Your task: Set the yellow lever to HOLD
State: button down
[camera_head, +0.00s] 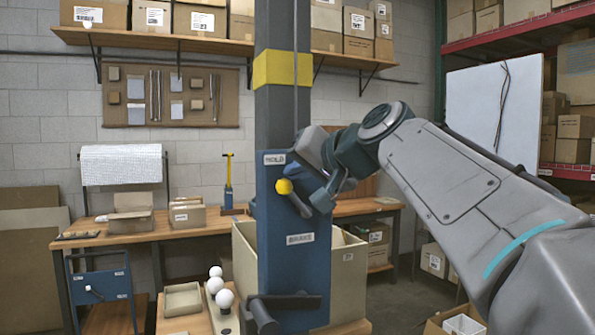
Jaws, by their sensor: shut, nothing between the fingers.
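The yellow lever's round knob (284,186) is on the front of the blue post (283,270). A dark rod runs from the knob down and right. A HOLD label (274,159) is a little above the knob; a second label (300,239), which seems to read BRAKE, is well below it. The knob is nearer the HOLD label. My gripper (322,200) is just right of the knob, at the post's right edge, shut and empty. Whether it touches the rod, I cannot tell. My wrist partly hides the area behind it.
A large tan bin (349,275) stands behind the post. A dark crank-like part (285,303) sticks out low on the post. White bulbs (224,298) stand on a board at lower left. A workbench (190,228) runs behind, with a yellow-handled tool (228,170) on it.

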dwell(0.3)
jog(key=s+d+r+p, duration=0.1)
jog(key=s+d+r, duration=0.5)
jog(key=s, duration=0.1)
jog(key=shift+d, duration=0.4)
jog(key=shift+s+r, duration=0.1)
notch_tip(320, 180, down, 13)
jog(key=g+h+p, duration=0.2)
jog(key=g+h, duration=0.1)
jog(key=s+d+f+g+h+p, duration=0.1)
jog(key=s+f, duration=0.4)
jog(key=f, duration=0.5)
jog(key=s+d+f+n+g+h+p, duration=0.1)
jog(key=s+f, duration=0.4)
jog(key=f, duration=0.5)
jog(key=s+d+f+g+h+p, duration=0.1)
jog(key=s+f+g, duration=0.3)
jog(key=f, duration=0.6)
jog(key=shift+s+d+n+g+h, duration=0.2)
jog(key=shift+s+n+g+h, duration=0.15)
jog(key=shift+s+h, duration=0.45)
